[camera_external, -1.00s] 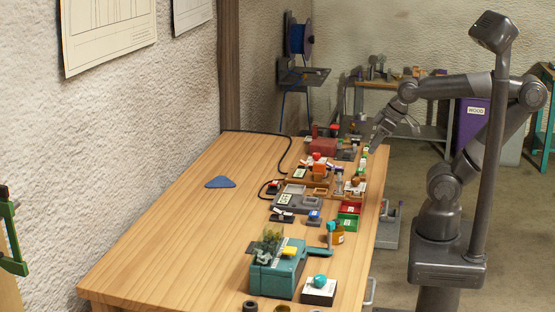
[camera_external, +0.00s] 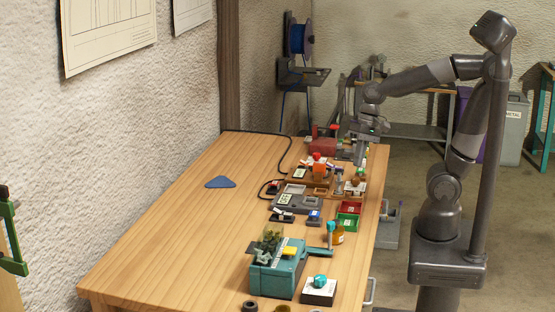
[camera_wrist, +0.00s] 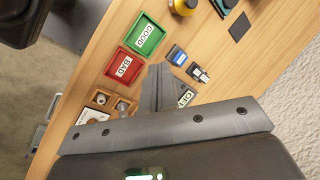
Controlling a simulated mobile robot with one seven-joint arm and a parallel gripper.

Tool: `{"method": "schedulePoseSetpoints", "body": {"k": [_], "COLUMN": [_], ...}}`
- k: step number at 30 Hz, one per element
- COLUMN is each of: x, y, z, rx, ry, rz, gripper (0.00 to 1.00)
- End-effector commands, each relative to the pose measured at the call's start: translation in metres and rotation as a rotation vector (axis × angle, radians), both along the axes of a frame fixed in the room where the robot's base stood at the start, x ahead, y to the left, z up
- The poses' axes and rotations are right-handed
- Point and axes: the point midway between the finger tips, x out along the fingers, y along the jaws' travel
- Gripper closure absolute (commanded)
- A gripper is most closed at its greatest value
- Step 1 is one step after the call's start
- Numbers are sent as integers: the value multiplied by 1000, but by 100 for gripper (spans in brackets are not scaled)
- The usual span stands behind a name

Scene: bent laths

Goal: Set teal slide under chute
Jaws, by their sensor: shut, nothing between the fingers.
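My gripper (camera_external: 360,157) is over the far right part of the bench, pointing down, its fingers shut and empty. In the wrist view the fingers (camera_wrist: 158,78) show together over the grey panel area. A teal machine (camera_external: 268,283) stands near the front of the bench, with a dark green clump and a yellow block (camera_external: 289,251) on top. A teal bar (camera_external: 319,251) sticks out to its right, beside an upright teal handle (camera_external: 331,231). A white block with a teal knob (camera_external: 320,281) is next to it. I cannot tell which part is the slide or the chute.
A green tray marked GOOD (camera_wrist: 133,41) and a red tray marked BAD (camera_wrist: 114,60) sit near the bench's right edge. A grey panel (camera_external: 297,200) and small blocks lie left of them. A blue triangular plate (camera_external: 220,182) lies on the clear left half.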

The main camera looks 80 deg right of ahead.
Motion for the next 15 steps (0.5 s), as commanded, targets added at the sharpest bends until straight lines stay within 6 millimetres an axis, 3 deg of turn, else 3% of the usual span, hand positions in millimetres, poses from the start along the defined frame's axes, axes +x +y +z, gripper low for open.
{"method": "schedulePoseSetpoints", "body": {"k": [15], "x": [60], "y": [60], "z": [-30], "rx": [366], "ry": [546], "rz": [-518], "gripper": [100]}}
